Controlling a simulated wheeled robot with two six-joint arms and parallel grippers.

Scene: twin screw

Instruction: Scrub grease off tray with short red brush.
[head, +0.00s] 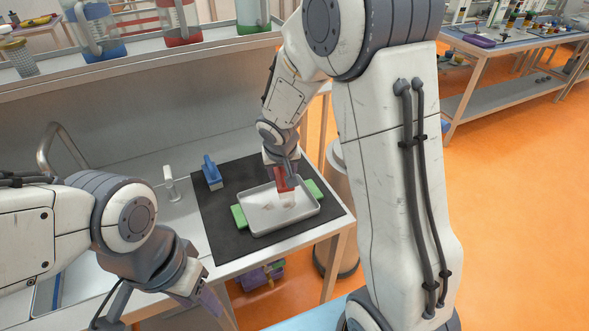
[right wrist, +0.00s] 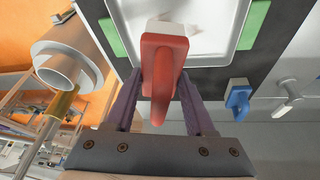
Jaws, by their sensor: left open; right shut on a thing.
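The grey metal tray (head: 255,222) lies on a black mat (head: 220,238), with green blocks at two sides. Faint brownish smudges (head: 291,206) show on its floor. My right gripper (head: 284,168) is shut on the short red brush (head: 285,184). The brush also shows in the right wrist view (right wrist: 163,62), its red handle between the purple fingers (right wrist: 158,105). Its pale bristle end is over the tray floor; I cannot tell whether it touches. My left gripper (head: 216,305) is open and empty at the lower left, apart from the tray, partly cut by the frame edge.
A blue brush (head: 211,172) stands on the mat left of the tray. A shelf with blue and red containers (head: 182,32) runs along the back. A cylindrical bin (head: 340,215) stands right of the table. Orange floor lies open at right.

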